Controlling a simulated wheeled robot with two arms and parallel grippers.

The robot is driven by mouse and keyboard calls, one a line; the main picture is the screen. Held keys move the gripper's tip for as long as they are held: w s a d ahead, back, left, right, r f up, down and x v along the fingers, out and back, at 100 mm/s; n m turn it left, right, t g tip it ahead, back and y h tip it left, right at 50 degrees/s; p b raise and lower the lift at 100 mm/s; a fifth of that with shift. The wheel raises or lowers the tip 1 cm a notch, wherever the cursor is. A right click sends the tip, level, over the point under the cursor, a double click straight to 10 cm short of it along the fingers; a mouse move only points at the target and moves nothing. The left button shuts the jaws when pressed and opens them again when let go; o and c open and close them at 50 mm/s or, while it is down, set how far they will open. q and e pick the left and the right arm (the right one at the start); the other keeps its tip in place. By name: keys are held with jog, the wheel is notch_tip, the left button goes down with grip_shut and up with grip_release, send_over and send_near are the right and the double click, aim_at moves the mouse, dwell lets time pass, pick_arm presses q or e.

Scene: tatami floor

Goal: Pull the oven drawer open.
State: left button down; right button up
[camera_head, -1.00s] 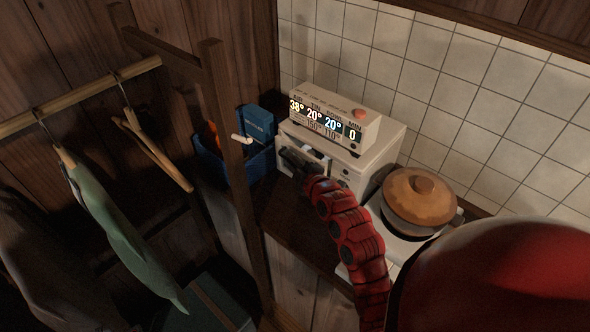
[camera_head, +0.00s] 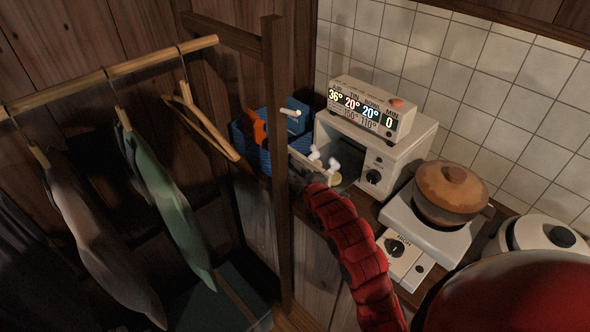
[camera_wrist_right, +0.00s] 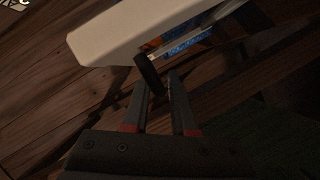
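The white oven (camera_head: 396,155) stands on the counter against the tiled wall, with a control knob on the right of its front. Its drawer front (camera_head: 322,176) stands out from the body, and a dark interior shows behind it. My right gripper (camera_wrist_right: 160,82) is at the drawer's outer side. In the right wrist view the pale drawer panel (camera_wrist_right: 130,38) is above the fingers, and a dark handle (camera_wrist_right: 150,74) lies between them. In the head view my arm partly hides the fingertips. My left gripper is not in view.
A digital display box (camera_head: 372,105) sits on the oven. A blue crate (camera_head: 252,150) is left of it. A wooden post (camera_head: 275,200) and hanging clothes (camera_head: 165,205) stand to the left. A lidded pot (camera_head: 452,190) on a stove is to the right.

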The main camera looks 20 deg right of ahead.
jog(key=shift+s+d, duration=0.1)
jog(key=shift+s, duration=0.45)
jog(key=b+v, duration=0.1)
jog(key=v, duration=0.4)
jog(key=p+v, duration=1.1)
jog(key=p, duration=0.1)
jog(key=shift+r, duration=0.2)
